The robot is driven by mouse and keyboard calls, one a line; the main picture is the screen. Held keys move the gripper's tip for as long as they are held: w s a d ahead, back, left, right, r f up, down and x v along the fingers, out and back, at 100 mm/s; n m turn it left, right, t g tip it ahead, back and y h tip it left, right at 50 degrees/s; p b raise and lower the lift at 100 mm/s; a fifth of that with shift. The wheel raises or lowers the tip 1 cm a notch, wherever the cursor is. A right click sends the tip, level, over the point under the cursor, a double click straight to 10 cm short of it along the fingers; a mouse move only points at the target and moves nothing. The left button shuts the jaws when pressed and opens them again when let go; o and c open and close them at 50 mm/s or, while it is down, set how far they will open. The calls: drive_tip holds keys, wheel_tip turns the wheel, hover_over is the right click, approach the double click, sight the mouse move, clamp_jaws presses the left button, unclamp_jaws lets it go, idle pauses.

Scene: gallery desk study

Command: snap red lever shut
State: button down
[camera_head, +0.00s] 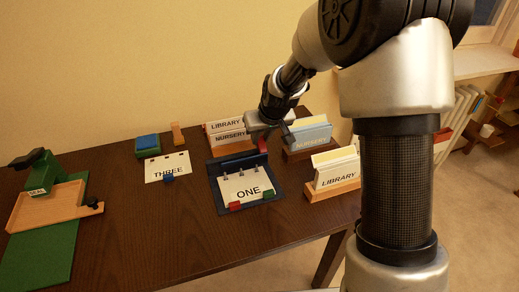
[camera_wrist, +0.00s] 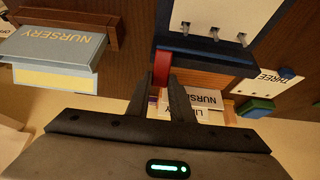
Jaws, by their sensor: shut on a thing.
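A dark blue ring binder (camera_head: 219,196) lies on the desk with a white page marked ONE (camera_head: 247,186) on its rings. The red lever (camera_head: 262,144) stands up at the binder's back right corner; it also shows in the wrist view (camera_wrist: 161,68). My gripper (camera_head: 266,130) is at the lever from above and is shut on it; its dark fingers (camera_wrist: 174,88) show beside the red piece in the wrist view. The metal rings (camera_wrist: 213,34) pass through the page holes; I cannot tell if they are fully closed.
Card holders marked NURSERY (camera_head: 310,135) and LIBRARY (camera_head: 335,171) stand close on the right, with more behind the binder. A THREE page (camera_head: 167,168) and a blue-green block (camera_head: 147,146) lie left. A green device (camera_head: 42,170) with a wooden tray stands far left. The front desk is clear.

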drive_tip(key=t+b, duration=0.1)
drive_tip(key=s+b, duration=0.1)
drive_tip(key=b, duration=0.1)
drive_tip(key=d+t+b, duration=0.1)
drive_tip(key=shift+s+f+t+y, duration=0.25)
drive_tip(key=shift+s+t+y, duration=0.05)
drive_tip(key=shift+s, duration=0.05)
drive_tip(key=shift+s+t+y+b, duration=0.4)
drive_tip(key=shift+s+t+b, duration=0.2)
drive_tip(key=shift+t+b, duration=0.3)
drive_tip(key=s+t, duration=0.1)
drive_tip(key=t, duration=0.1)
drive_tip(key=shift+s+f+t+y, duration=0.2)
drive_tip(key=shift+s+t+y, duration=0.1)
drive_tip(key=shift+s, duration=0.1)
drive_tip(key=shift+s+d+f+t+y, duration=0.15)
drive_tip(key=shift+s+f+t, duration=0.1)
drive_tip(key=shift+t, duration=0.25)
drive_tip(key=shift+s+d+f+t+y, duration=0.15)
drive_tip(key=shift+s+t, duration=0.1)
drive_tip(key=shift+t, duration=0.25)
drive_tip(key=shift+s+f+t, duration=0.1)
drive_tip(key=shift+s+t, duration=0.15)
drive_tip(key=shift+t, duration=0.55)
drive_tip(key=shift+y, duration=0.3)
drive_tip(key=c, duration=1.6)
unclamp_jaws()
drive_tip(key=shift+o, duration=0.2)
